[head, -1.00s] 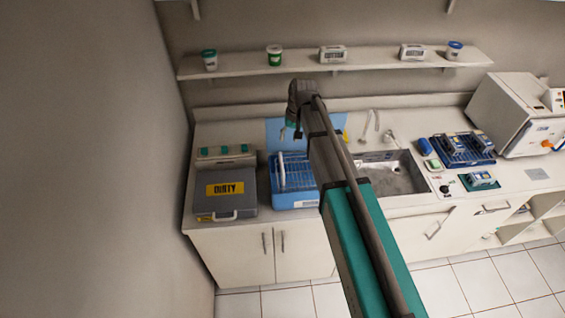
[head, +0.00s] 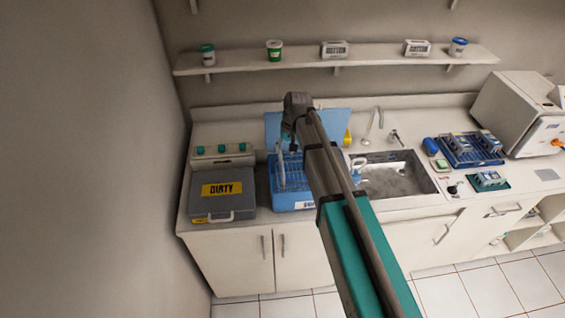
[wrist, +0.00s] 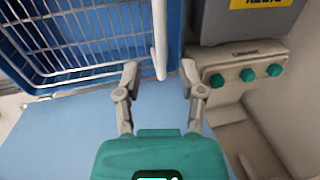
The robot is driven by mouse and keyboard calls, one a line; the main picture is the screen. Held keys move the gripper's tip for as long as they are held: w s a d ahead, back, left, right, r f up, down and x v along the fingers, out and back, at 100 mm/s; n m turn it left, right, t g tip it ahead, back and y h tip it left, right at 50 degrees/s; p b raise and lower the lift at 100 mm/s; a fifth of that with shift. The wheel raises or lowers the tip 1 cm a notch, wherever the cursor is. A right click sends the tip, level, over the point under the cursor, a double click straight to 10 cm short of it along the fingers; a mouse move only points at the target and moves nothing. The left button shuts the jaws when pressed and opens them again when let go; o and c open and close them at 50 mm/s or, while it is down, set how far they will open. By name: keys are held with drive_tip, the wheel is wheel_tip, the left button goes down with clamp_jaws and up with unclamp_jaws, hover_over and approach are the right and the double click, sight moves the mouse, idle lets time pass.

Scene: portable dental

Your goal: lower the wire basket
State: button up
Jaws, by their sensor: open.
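The wire basket sits in a blue tub (head: 292,203) on the counter, left of the sink. In the wrist view its pale wire grid (wrist: 85,35) fills the upper left, inside the blue tub wall (wrist: 172,30). A white upright handle (wrist: 159,40) stands at the basket's right side in that view; it also shows in the head view (head: 281,168). My gripper (wrist: 159,70) is open, with the handle's end between its fingertips; I cannot tell whether they touch it. In the head view my gripper is above the back of the tub, partly hidden by my arm.
A grey box labelled DIRTY (head: 222,192) stands close left of the tub. A light blue panel (wrist: 85,130) lies behind the tub. The sink (head: 395,178) is to the right, with trays (head: 468,150) beyond. A shelf (head: 340,62) runs along the wall above.

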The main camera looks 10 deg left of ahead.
drive_tip(key=shift+s+a+f+b, duration=0.1)
drive_tip(key=shift+a+f+b, duration=0.1)
drive_tip(key=shift+f+b, duration=0.85)
drive_tip(key=shift+s+a+f+b, duration=0.1)
drive_tip(key=shift+a+f+b, duration=0.1)
drive_tip(key=shift+f+b, duration=0.8)
drive_tip(key=shift+f, duration=0.15)
drive_tip(key=shift+c, duration=0.2)
clamp_jaws()
